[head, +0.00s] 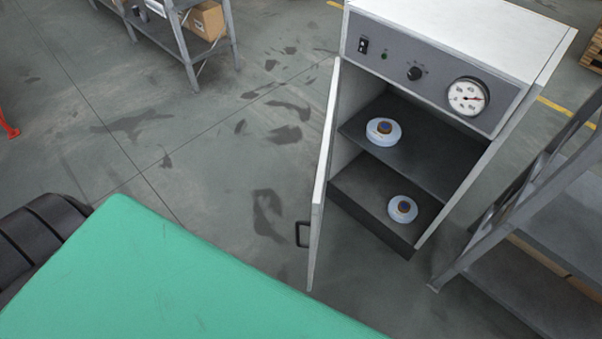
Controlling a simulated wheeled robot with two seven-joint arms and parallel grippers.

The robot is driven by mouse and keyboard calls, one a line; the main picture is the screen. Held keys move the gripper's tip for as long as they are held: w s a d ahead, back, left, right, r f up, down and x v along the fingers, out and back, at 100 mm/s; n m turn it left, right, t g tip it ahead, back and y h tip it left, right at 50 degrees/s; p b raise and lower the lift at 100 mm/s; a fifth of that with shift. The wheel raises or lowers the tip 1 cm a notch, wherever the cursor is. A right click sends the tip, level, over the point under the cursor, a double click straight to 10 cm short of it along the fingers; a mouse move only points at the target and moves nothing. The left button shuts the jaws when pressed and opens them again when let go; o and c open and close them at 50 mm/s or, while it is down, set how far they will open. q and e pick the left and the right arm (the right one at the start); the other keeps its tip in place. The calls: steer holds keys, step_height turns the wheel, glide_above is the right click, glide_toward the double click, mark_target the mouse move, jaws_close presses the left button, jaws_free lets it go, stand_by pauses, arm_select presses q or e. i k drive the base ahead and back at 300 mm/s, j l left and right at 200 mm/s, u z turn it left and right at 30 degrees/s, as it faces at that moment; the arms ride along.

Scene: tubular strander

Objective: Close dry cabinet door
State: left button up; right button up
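The dry cabinet (480,30) stands at the upper right, white with a grey control panel (425,70) that carries a switch, a green light, a knob and a round gauge. Its door (325,180) is hinged on the left side and stands wide open, swung out toward me. A dark handle (302,234) is on the door's face near its free edge. Inside, one pale blue-white round spool (384,131) sits on the upper shelf and another (402,209) sits on the lower level. Neither of my grippers shows in the head view.
A green surface (150,280) fills the lower left, close to the door's free edge in the picture. A grey metal rack (540,220) stands to the cabinet's right. Another rack (185,45) with a cardboard box (207,20) is at the upper left. The floor left of the door is clear.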

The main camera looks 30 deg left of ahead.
mark_target(319, 193)
steer(key=i+j, duration=0.1)
steer(key=j, duration=0.4)
steer(key=i+j, duration=0.1)
steer(key=j, duration=0.35)
steer(key=i+j+z, duration=0.1)
steer(key=j, duration=0.4)
